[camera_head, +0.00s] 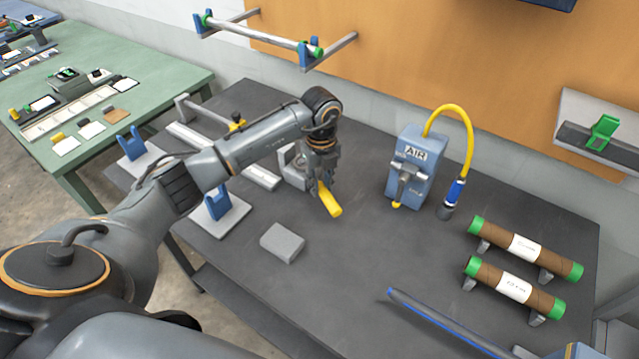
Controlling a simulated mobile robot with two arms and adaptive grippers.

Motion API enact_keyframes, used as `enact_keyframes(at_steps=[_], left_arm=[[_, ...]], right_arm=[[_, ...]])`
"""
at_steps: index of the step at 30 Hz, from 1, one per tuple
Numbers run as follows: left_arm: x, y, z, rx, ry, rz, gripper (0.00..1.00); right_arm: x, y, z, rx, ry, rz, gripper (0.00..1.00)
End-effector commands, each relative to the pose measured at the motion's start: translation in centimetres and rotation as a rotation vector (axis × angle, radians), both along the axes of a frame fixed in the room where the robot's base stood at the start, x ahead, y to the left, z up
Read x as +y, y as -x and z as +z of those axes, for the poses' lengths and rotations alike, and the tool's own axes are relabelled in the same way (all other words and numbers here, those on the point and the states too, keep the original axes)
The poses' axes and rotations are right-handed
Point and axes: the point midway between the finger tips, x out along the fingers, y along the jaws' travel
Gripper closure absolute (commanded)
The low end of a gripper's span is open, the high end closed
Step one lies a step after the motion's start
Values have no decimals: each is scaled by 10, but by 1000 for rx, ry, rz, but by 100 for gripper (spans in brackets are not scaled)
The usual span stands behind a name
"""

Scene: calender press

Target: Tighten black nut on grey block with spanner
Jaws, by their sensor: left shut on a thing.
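My left gripper (322,178) is over the middle of the dark table, pointing down. It is shut on a tool with a yellow handle (330,203), which looks like the spanner. The handle sticks out toward the front; the tool's head is hidden by the fingers. A grey block-like fixture (290,168) stands just left of the gripper, partly covered by my arm. I cannot tell whether the spanner touches it. A plain low grey block (283,242) lies apart, nearer the front. My right gripper is not in view.
A blue AIR unit (410,180) with a yellow hose (468,135) stands right of the gripper. Two brown rolls with green ends (515,292) lie on supports at the right. Blue stands (217,204) are on the left. The table's centre front is clear.

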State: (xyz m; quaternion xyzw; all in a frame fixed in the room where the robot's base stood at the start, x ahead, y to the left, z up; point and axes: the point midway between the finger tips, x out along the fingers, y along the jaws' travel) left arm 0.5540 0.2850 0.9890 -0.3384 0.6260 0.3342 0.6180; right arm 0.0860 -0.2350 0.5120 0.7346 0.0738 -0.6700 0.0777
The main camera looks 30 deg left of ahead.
Motion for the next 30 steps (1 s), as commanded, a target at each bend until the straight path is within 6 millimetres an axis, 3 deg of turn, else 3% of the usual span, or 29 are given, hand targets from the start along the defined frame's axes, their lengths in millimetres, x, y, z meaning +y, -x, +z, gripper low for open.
enact_keyframes(at_steps=[10, 30], left_arm=[[0, 0, 4, -1, 0, 0, 100], [0, 0, 38, -1, -1, -1, 100]], right_arm=[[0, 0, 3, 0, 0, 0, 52], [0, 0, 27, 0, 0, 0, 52]])
